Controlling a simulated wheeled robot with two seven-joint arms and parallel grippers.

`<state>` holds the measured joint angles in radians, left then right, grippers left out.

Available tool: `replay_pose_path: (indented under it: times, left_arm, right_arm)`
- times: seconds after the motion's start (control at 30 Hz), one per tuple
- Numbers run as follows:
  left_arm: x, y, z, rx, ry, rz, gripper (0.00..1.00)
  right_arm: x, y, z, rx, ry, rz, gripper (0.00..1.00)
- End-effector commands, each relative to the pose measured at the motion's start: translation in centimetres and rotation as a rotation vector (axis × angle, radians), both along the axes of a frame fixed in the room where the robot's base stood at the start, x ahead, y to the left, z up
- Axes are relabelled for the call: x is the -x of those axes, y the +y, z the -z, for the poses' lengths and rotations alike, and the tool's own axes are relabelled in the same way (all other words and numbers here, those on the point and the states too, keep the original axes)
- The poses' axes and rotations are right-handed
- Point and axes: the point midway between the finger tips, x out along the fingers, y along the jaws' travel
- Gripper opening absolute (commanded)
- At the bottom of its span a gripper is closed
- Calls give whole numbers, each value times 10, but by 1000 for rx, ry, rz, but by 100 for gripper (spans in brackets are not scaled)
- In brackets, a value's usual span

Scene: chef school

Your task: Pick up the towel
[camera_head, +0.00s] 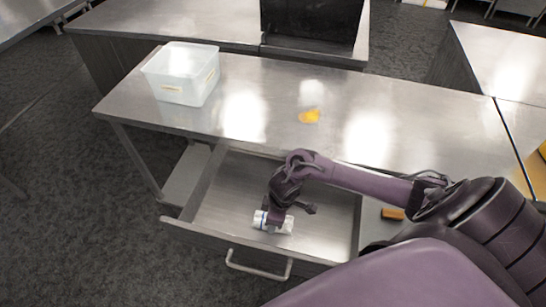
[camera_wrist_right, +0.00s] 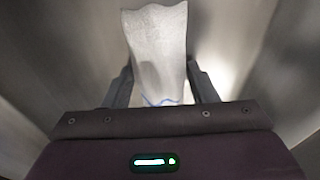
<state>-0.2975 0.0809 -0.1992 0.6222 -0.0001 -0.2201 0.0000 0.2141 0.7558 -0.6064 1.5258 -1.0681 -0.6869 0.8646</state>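The towel (camera_head: 285,226) is a white roll-like bundle with a blue stripe, lying in the open drawer. In the right wrist view the towel (camera_wrist_right: 158,45) runs up between the two fingers, its blue marking near the palm. My right gripper (camera_head: 274,216) reaches down into the drawer at the towel. Its fingers (camera_wrist_right: 162,80) stand apart, one on each side of the towel, very near its edges. I see no clear grip; contact is hard to tell. My left gripper is not in view.
The drawer (camera_head: 215,236) is pulled out below the steel table (camera_head: 420,120); its walls surround the gripper, with a handle (camera_head: 258,270) in front. A clear plastic bin (camera_head: 183,72) and a yellow-orange item (camera_head: 309,116) rest on the table. A brown block (camera_head: 392,213) lies right of the towel.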

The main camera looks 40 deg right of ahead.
Motion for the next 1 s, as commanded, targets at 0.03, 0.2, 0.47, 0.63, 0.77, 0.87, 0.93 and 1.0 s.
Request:
replay_pose_path:
  times: [0.03, 0.2, 0.47, 0.63, 0.77, 0.87, 0.93, 1.0]
  left_arm:
    - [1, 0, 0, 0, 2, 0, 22]
    - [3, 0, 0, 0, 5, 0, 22]
    - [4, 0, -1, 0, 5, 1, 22]
    - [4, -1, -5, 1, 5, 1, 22]
    - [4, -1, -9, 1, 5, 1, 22]
    - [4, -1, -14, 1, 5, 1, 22]
    - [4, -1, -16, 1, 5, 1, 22]
    - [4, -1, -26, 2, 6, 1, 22]
  right_arm:
    - [0, 0, 0, 0, 0, 0, 35]
    - [0, 0, 0, 1, -1, 0, 29]
    - [-1, 0, -8, -1, -2, 1, 29]
    - [-1, 0, -31, 0, -4, -2, 29]
    - [-2, 0, -63, 0, -7, -2, 29]
    - [-2, 0, -94, 1, -7, -3, 29]
    - [-3, 0, -115, 1, -9, -3, 29]
    - [-2, -1, -139, 4, -8, -3, 29]
